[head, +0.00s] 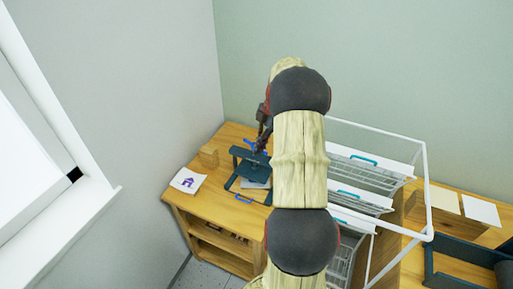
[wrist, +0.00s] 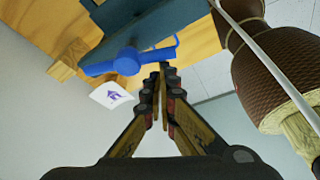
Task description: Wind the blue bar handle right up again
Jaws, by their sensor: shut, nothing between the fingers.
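The blue bar handle (wrist: 127,62) shows in the wrist view as a bar with a round hub in its middle, on the dark teal press (wrist: 150,20). In the head view a small part of the blue bar (head: 249,144) shows at the top of the press (head: 247,163), on the wooden bench. My gripper (wrist: 162,72) is shut and empty. In the wrist view its fingertips appear just beside the bar's right part; I cannot tell whether they touch it. In the head view my arm hides part of the press and most of my gripper.
A separate blue handle (head: 244,199) is at the press's front. A white wire rack (head: 428,190) with drawers stands right. Walls close in behind and left.

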